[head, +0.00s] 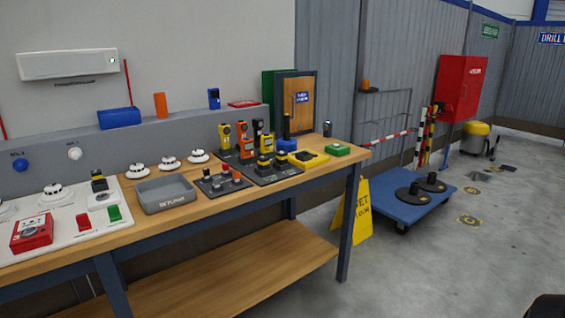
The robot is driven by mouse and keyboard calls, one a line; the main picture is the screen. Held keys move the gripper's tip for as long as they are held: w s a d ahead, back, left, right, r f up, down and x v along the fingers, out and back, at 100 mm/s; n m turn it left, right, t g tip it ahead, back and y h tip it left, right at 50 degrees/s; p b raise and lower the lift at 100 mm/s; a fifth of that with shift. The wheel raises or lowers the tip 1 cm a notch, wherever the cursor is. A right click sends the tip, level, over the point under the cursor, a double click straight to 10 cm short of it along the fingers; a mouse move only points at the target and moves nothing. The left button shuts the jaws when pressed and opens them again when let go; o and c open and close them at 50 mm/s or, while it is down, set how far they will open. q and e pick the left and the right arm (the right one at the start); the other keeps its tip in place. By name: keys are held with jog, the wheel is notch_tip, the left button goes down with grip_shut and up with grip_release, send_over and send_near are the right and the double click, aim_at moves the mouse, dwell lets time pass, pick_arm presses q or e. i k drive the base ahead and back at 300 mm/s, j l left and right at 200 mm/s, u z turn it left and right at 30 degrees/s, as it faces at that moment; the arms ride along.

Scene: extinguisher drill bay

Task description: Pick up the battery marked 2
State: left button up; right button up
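No marking "2" is legible from here, so I cannot tell which item is the battery marked 2. Small yellow-and-black blocks (264,163) stand on a dark holder (290,172) near the right part of the workbench. A second dark holder (208,188) beside it on the left carries small red and black pieces (226,170). Yellow and orange handheld devices (243,133) stand behind them.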

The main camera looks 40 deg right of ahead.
aim_at(97, 175)
jog(key=l+u, duration=0.1)
jog(key=u, duration=0.35)
jog(key=i+l+u, duration=0.1)
jog(key=u, duration=0.35)
jog(key=l+u, duration=0.2)
jog(key=u, duration=0.3)
jog(key=l+u, duration=0.25)
jog(key=l, duration=0.2)
jog(key=k+l+u, duration=0.1)
jog(key=l+u, duration=0.2)
jog(key=l, duration=0.15)
